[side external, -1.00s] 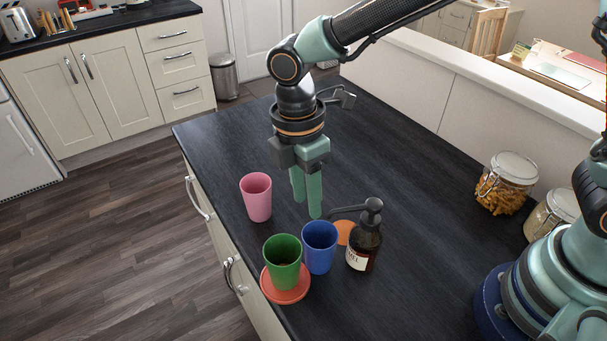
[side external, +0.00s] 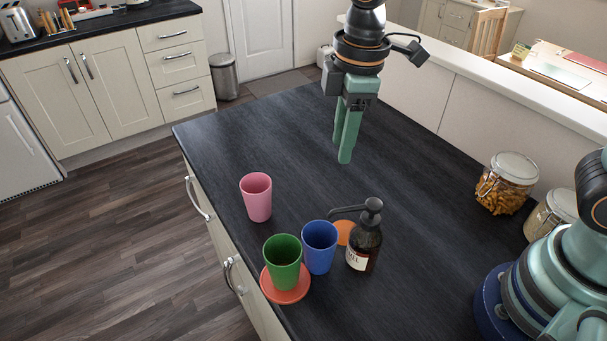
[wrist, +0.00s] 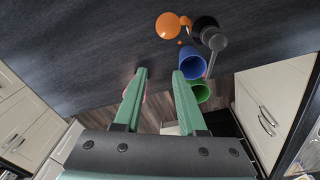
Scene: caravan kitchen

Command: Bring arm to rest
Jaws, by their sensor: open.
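My gripper (side external: 342,154) is open and empty, raised above the dark worktop (side external: 420,240) toward its far side. Its two green fingers hang down and touch nothing. They also show, apart, in the wrist view (wrist: 159,72). The arm's upper links are partly out of the side view's frame.
A pink cup (side external: 257,198), a blue cup (side external: 319,247) and a green cup (side external: 283,262) on a coral saucer (side external: 287,297) stand near the left edge. A brown pump bottle (side external: 365,240) stands beside an orange disc (side external: 344,232). Jars (side external: 507,183) stand right. The far worktop is clear.

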